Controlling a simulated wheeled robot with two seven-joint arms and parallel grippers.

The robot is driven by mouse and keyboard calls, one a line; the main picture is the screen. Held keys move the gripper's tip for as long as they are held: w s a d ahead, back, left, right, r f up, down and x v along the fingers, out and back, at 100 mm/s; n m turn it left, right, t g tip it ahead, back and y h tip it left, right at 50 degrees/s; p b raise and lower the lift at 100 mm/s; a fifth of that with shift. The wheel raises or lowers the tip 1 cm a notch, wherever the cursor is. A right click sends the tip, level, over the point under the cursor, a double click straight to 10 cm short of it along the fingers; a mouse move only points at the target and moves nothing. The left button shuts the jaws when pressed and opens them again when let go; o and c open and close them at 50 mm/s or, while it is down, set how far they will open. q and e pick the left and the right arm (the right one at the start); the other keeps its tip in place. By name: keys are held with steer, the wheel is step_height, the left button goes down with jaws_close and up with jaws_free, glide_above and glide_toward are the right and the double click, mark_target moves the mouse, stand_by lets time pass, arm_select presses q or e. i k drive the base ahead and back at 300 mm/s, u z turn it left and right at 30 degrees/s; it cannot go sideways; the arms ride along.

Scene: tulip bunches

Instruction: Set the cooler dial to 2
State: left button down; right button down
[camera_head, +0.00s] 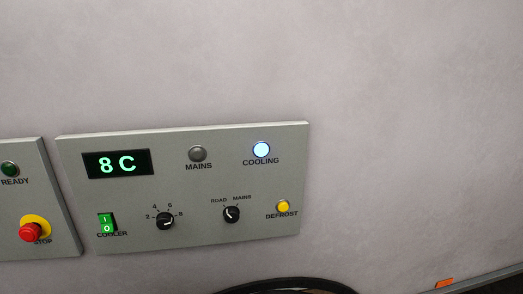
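The cooler dial (166,221) is a small black knob on a grey control panel (200,240) on the wall. Small numbers sit around it, from the lowest at its left, through 4 and 6 above, to 8 at its right. Its white mark appears to point right, on the 8 side. The display (118,164) above reads 8 C in green. The green cooler switch (107,223) is left of the dial. Neither of my grippers is in view.
The panel also has a ROAD/MAINS knob (232,214), a yellow DEFROST button (283,207), an unlit MAINS lamp (197,153) and a lit COOLING lamp (261,149). A red STOP button (31,232) is on the left panel (55,190).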

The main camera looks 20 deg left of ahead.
mark_target(165, 221)
steer(key=k, duration=0.5)
steer(key=u, duration=0.8)
steer(key=i, duration=0.45)
steer(key=u, duration=0.35)
